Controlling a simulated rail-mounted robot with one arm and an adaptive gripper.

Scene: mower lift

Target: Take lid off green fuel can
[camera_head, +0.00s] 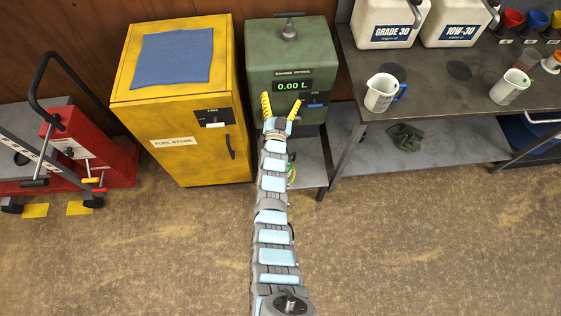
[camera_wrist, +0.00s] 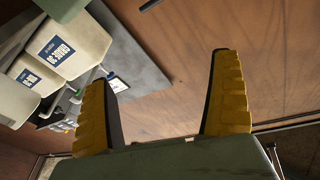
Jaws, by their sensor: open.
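My gripper (camera_head: 281,98) is open, its two yellow fingers apart in front of the green petrol dispenser (camera_head: 283,52). In the wrist view the same fingers (camera_wrist: 158,68) have nothing visible between them but the wooden wall behind. No green fuel can or lid can be clearly made out. A small green and yellow thing (camera_head: 291,173) shows beside my arm, above the low grey shelf; my arm partly hides it, and I cannot tell what it is.
A yellow fuel store cabinet (camera_head: 181,98) with a blue cloth (camera_head: 172,58) stands left of the dispenser. A dark workbench (camera_head: 443,112) with white oil jugs (camera_head: 390,22) and measuring cups stands right. A red lift (camera_head: 85,145) is at the far left. The front floor is clear.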

